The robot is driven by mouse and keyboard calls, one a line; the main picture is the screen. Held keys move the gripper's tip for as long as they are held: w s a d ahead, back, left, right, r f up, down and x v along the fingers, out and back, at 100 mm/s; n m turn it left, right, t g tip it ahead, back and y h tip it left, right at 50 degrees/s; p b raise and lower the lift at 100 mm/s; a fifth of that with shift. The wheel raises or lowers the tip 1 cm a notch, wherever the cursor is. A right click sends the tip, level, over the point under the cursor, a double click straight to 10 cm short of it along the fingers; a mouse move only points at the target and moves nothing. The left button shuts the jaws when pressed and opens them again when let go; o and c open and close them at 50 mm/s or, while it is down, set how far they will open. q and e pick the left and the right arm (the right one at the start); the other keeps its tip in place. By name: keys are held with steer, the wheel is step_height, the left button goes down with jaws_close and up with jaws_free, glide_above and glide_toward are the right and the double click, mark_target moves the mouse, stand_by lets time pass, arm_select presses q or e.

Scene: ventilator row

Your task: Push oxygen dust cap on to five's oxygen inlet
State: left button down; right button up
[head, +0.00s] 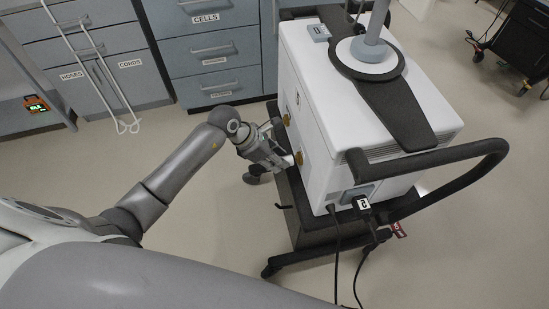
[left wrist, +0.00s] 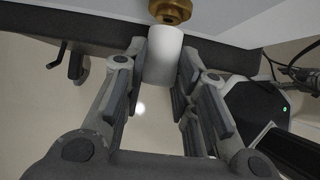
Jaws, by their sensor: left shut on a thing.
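A white ventilator (head: 330,95) stands on a dark wheeled cart. Two brass inlets show on its left side, a farther one (head: 286,119) and a nearer one (head: 299,158). My left gripper (head: 287,160) is at the nearer inlet. In the left wrist view, my left gripper (left wrist: 162,75) is shut on a white cylindrical cap (left wrist: 162,55). The cap's far end meets the lower edge of a brass inlet (left wrist: 170,10) in the picture. I cannot tell whether they touch or how far the cap is on. My right gripper is not in view.
A black handle (head: 480,160) curves out at the ventilator's near end, with cables (head: 337,245) hanging below. Grey drawers (head: 210,50) stand behind. Open floor (head: 200,225) lies left of the cart. A black cart (head: 525,45) is at top right.

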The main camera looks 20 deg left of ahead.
arm_select(q)
steer(key=shift+w+d, duration=0.5)
steer(key=shift+d, duration=0.2)
steer(key=shift+w+d+r, duration=0.1)
steer(key=shift+d, duration=0.15)
stand_by(1.2)
steer(key=c, duration=1.1)
jaws_free()
steer(key=shift+a, duration=0.1)
steer(key=shift+a, duration=0.1)
steer(key=v, duration=1.1)
steer(key=shift+a+r, duration=0.1)
steer(key=shift+r, duration=0.25)
steer(key=shift+s, duration=0.2)
